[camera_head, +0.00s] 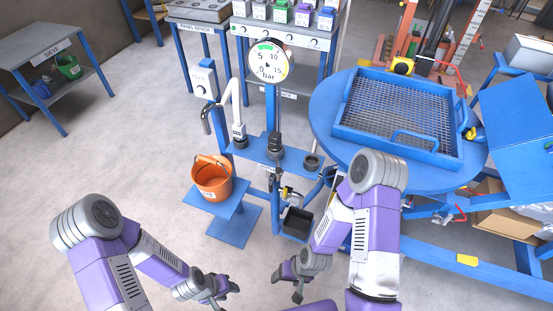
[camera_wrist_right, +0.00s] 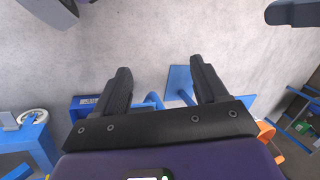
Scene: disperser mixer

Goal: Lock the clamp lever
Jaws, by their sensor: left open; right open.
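I cannot tell for certain which part is the clamp lever. A thin red lever (camera_head: 452,72) reaches right from a yellow part at the far edge of the round blue table. A second small red handle (camera_head: 461,212) shows below that table's right side. My left gripper (camera_head: 224,294) is open and empty at the bottom of the head view, over the floor. My right gripper (camera_head: 291,284) is open and empty to its right, well apart from both red parts. Its two dark fingers (camera_wrist_right: 163,88) are spread in the right wrist view with nothing between them.
A blue stand holds a pressure gauge (camera_head: 269,62) and an orange bucket (camera_head: 212,178). The round blue table (camera_head: 325,115) bears a mesh tray (camera_head: 437,157). A blue panel (camera_head: 516,118) and cardboard box (camera_head: 505,221) are at right.

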